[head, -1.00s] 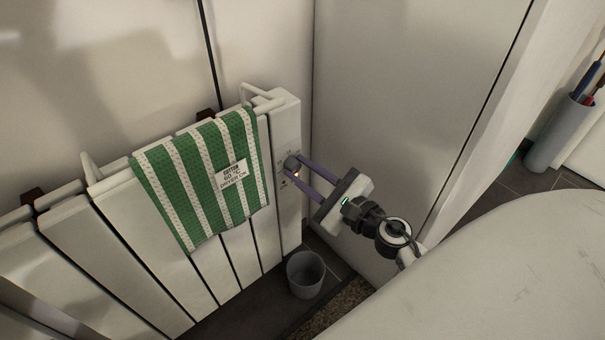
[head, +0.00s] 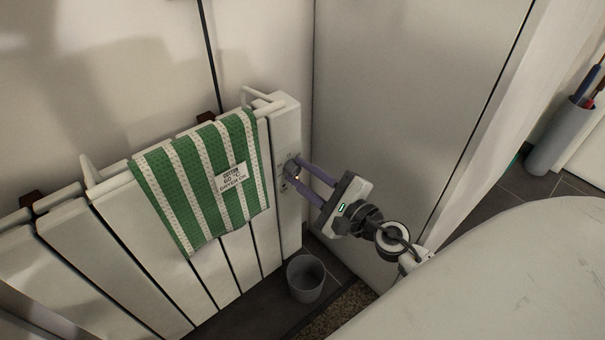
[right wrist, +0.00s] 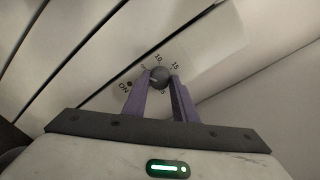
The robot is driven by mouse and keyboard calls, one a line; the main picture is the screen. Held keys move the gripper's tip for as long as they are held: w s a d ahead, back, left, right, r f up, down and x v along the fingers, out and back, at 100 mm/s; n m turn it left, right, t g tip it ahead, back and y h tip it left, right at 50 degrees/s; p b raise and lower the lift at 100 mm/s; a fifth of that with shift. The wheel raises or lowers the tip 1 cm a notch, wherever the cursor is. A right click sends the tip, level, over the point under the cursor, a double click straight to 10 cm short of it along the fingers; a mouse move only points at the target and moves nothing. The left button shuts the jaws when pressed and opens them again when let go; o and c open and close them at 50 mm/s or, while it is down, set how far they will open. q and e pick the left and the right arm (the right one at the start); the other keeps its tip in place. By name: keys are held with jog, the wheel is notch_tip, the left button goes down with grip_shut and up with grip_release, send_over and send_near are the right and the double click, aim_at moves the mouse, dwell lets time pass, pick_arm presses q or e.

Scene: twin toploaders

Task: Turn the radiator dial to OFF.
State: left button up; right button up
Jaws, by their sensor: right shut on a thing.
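The radiator dial (head: 292,170) is a small dark grey knob on the right end panel of the white radiator (head: 288,215). I cannot read an OFF mark, and the fingers cover part of the scale. My left gripper is not in view.
A green and white striped towel (head: 180,190) with a paper label hangs over the radiator, left of the dial. A grey bin (head: 305,279) stands on the floor below my right gripper. A smooth pale panel rises behind my gripper.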

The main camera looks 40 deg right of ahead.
jog(key=o, duration=1)
jog(key=shift+o, duration=0.2)
jog(key=shift+s+f, duration=0.1)
jog(key=shift+s, duration=0.15)
jog(key=shift+s+d+b, duration=0.15)
jog(key=shift+s+b, duration=0.5)
jog(key=shift+s, duration=0.55)
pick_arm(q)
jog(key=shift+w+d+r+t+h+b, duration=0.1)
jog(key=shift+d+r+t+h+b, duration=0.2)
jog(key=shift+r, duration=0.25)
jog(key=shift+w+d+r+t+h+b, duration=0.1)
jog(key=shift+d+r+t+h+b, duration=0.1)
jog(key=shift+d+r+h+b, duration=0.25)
pick_arm(e)
jog(key=s, duration=0.7)
jog(key=shift+s+d+r, duration=0.15)
jog(key=shift+d+r, duration=0.25)
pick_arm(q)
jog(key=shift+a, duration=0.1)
